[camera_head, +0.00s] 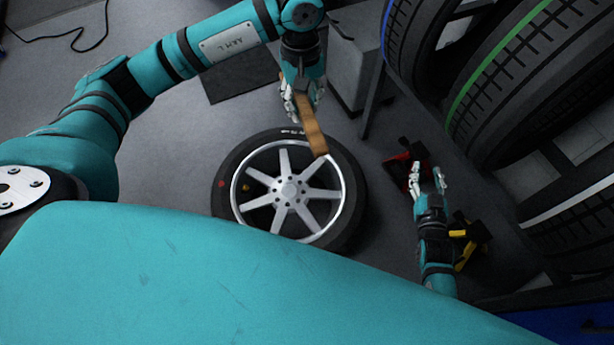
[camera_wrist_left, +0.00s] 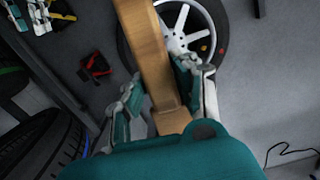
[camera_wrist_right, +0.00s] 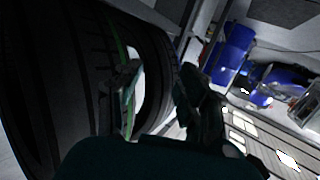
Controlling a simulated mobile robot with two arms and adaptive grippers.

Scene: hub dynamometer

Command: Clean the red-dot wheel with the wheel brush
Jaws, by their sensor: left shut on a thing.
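The red-dot wheel (camera_head: 289,189) lies flat on the floor, a black tyre around a silver spoked rim. A red dot (camera_head: 221,184) shows on the left of its tyre. My left gripper (camera_head: 303,100) is shut on the wooden wheel brush (camera_head: 313,128), whose far end overlaps the wheel's upper right in the head view. I cannot tell if it touches the wheel. In the left wrist view the brush (camera_wrist_left: 149,50) is held between the fingers, and the wheel (camera_wrist_left: 186,28) shows behind it. My right gripper (camera_head: 427,180) is open and empty, right of the wheel.
Several tyres stand on a rack at the right, one with a green stripe (camera_head: 489,69). A red and black object (camera_head: 399,167) lies on the floor near my right gripper, with a yellow and black one (camera_head: 466,243) below it. Grey floor left of the wheel is clear.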

